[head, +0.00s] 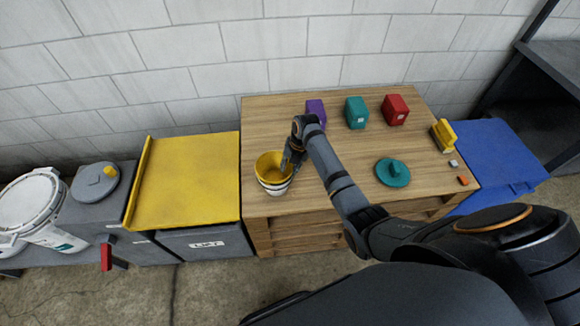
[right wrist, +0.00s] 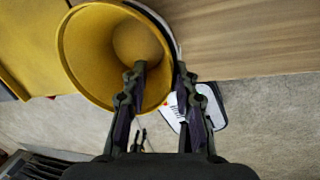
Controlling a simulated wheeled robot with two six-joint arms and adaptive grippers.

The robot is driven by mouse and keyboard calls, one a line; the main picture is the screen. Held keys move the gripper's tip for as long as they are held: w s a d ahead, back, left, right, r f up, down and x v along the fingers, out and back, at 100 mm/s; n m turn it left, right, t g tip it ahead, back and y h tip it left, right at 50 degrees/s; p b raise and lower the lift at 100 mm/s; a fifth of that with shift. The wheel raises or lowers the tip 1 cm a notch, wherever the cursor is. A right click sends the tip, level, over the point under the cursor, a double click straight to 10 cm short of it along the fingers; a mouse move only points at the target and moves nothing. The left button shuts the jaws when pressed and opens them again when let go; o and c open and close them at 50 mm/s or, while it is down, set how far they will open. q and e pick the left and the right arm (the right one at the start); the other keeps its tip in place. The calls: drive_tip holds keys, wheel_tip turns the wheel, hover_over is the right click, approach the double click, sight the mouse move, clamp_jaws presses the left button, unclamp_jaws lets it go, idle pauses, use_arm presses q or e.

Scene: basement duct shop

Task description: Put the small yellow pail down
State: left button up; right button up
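The small yellow pail (head: 267,167), yellow inside with white and dark bands outside, is upright at the left front part of the wooden bench top (head: 330,185). Whether its base touches the wood I cannot tell. My right gripper (head: 291,160) is at the pail's right rim. In the right wrist view, the pail (right wrist: 85,55) has one finger of the gripper (right wrist: 160,75) inside its mouth and the other outside its wall. A gap shows between the inner finger and the wall, so the fingers look open around the rim. My left gripper is out of view.
A yellow-topped bin (head: 190,180) adjoins the bench's left side; a blue bin (head: 495,160) stands right. Purple (head: 316,110), teal (head: 356,112) and red (head: 395,109) boxes line the back. A teal round lid (head: 393,173) lies right of my arm. The bench's middle has bare wood.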

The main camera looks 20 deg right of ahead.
drive_tip(key=v, duration=1.3)
drive_tip(key=shift+w+a+r, duration=0.1)
drive_tip(key=shift+a, duration=0.05)
